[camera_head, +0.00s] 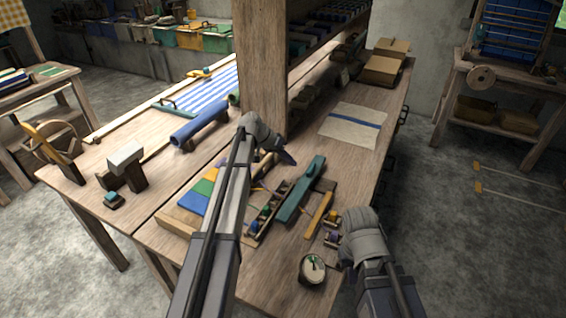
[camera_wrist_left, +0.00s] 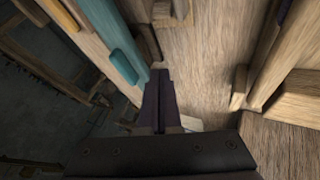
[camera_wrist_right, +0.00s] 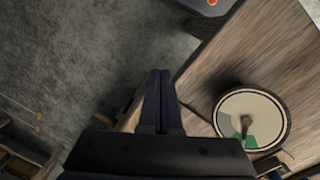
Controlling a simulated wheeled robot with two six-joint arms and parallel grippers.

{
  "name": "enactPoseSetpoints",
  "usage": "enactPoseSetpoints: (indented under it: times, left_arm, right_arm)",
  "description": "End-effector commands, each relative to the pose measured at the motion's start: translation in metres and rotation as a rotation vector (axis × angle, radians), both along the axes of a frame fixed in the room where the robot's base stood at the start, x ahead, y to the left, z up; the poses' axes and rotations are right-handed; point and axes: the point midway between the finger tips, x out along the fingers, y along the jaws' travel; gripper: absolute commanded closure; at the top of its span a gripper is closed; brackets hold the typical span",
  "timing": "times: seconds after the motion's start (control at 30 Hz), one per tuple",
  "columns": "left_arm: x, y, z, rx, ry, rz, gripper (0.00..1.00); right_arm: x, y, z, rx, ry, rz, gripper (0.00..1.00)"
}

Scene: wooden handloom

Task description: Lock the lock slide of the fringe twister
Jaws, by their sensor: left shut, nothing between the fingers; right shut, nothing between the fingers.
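No part is clearly recognisable as the fringe twister's lock slide. A long teal wooden piece (camera_head: 303,188) lies on the bench in the head view, with a small raised part on it. It also shows in the left wrist view (camera_wrist_left: 112,38), left of the fingers, with a rounded teal block (camera_wrist_left: 123,67) on its side.
A thick wooden post (camera_head: 260,70) rises behind my left gripper. A cloth with a blue stripe (camera_head: 353,125) lies farther back.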

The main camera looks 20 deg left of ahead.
Motion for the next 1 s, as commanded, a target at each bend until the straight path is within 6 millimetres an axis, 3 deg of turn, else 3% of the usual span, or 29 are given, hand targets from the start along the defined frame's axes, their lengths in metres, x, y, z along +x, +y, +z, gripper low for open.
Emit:
enactPoseSetpoints:
  times: [0.03, 0.3, 0.87, 1.0]
  left_arm:
    - [0.003, -0.005, -0.012, 0.000, 0.000, -0.002, 1.00]
    - [-0.005, -0.037, -0.006, 0.000, -0.001, -0.001, 1.00]
    - [-0.006, -0.046, -0.006, 0.000, 0.000, 0.000, 1.00]
    - [-0.010, -0.062, -0.006, 0.000, -0.001, -0.003, 1.00]
  right_arm:
    - [0.000, 0.000, -0.012, 0.000, 0.000, 0.000, 1.00]
    - [0.000, 0.000, -0.006, 0.000, 0.000, 0.000, 1.00]
    - [0.000, 0.000, -0.006, 0.000, 0.000, 0.000, 1.00]
    - [0.000, 0.000, -0.006, 0.000, 0.000, 0.000, 1.00]
